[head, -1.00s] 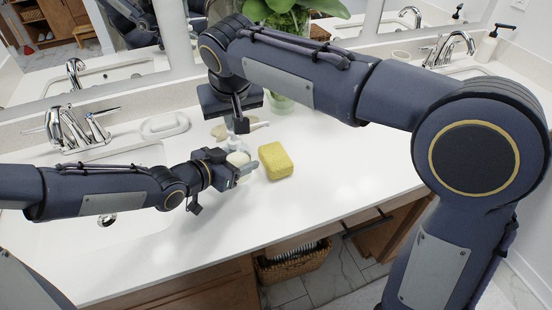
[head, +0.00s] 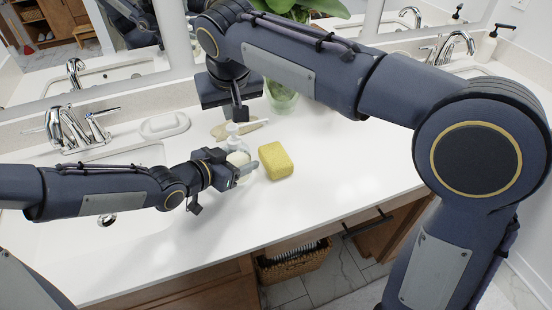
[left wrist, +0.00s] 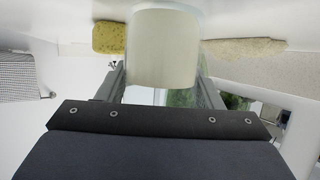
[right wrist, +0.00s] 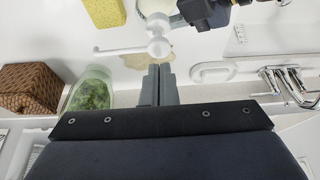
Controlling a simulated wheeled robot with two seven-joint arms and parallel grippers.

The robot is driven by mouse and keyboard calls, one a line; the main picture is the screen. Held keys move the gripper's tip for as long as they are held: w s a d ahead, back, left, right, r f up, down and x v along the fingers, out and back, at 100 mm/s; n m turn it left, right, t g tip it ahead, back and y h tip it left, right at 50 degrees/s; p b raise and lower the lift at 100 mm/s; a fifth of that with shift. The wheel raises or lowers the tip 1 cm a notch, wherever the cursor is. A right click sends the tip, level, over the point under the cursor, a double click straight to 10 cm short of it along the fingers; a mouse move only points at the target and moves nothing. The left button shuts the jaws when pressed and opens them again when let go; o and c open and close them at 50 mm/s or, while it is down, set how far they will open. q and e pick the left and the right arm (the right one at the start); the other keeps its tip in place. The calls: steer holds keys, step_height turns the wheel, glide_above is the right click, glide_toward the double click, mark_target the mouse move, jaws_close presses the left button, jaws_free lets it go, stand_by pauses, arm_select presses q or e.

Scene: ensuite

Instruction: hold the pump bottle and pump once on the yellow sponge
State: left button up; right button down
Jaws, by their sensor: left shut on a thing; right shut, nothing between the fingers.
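The pump bottle (head: 237,146) stands upright on the white counter, with a clear body, pale contents and white pump head. My left gripper (head: 243,170) is shut around its body; the left wrist view shows the pale bottle (left wrist: 165,48) between the fingers. The yellow sponge (head: 277,160) lies just right of the bottle, apart from it; it also shows in the right wrist view (right wrist: 105,12). My right gripper (head: 239,115) is shut and empty, above and apart from the pump head. In the right wrist view the white nozzle (right wrist: 118,50) points left, and my fingers (right wrist: 158,72) appear beside the head.
A tan flat item (head: 222,131) lies behind the bottle. A glass vase with a plant (head: 283,98) stands behind the sponge. A white soap dish (head: 165,125) and a faucet (head: 75,130) are at left. The counter right of the sponge is clear.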

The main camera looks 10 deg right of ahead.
steer(key=shift+r, duration=2.85)
arm_select(q)
steer(key=o, duration=1.3)
